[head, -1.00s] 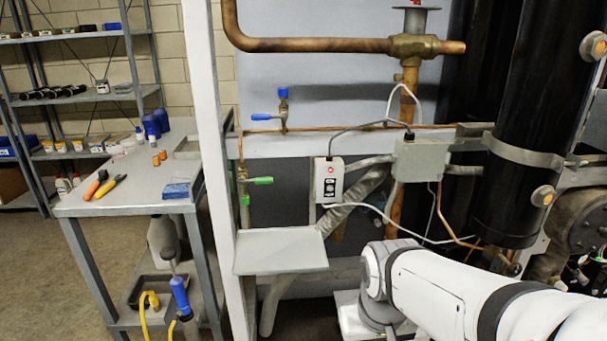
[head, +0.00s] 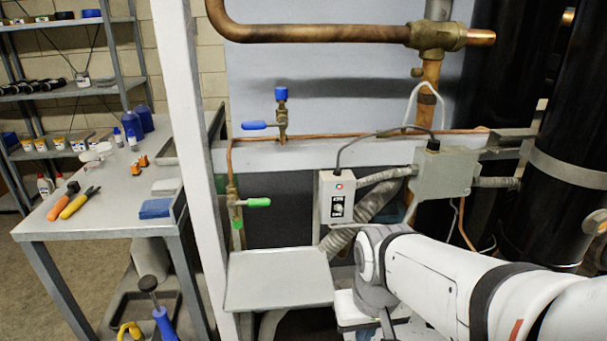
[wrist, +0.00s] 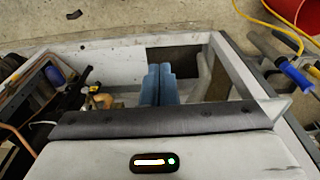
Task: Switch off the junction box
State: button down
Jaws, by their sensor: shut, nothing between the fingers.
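A small light grey box (head: 337,197) with a lit red lamp and a black switch panel is mounted on the rack in the head view. A cable and a grey conduit join it to a larger plain grey box (head: 447,172) on its right. The switch's exact position is too small to read. My gripper (wrist: 159,72) shows in the wrist view as two blue fingers, shut together and empty, pointing at the rack's lower frame and floor. In the head view the gripper is hidden, and my white arm is below and right of the small box, apart from it.
A grey shelf plate (head: 279,279) juts out below the small box. A green-handled valve (head: 250,202) and a blue-handled valve (head: 268,125) are to its left. A white post (head: 184,150) stands before a tool table (head: 110,222). A black cylinder (head: 575,140) stands right.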

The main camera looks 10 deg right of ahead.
jog(key=shift+r, duration=0.1)
notch_tip(320, 180, up, 24)
jog(key=t+p, duration=0.2)
jog(key=p, duration=2.7)
send_over(339, 207)
jog(key=s, duration=0.3)
jog(key=shift+s, duration=0.1)
jog(key=p+x, duration=0.1)
jog(key=x, duration=0.9)
jog(key=shift+s, duration=0.15)
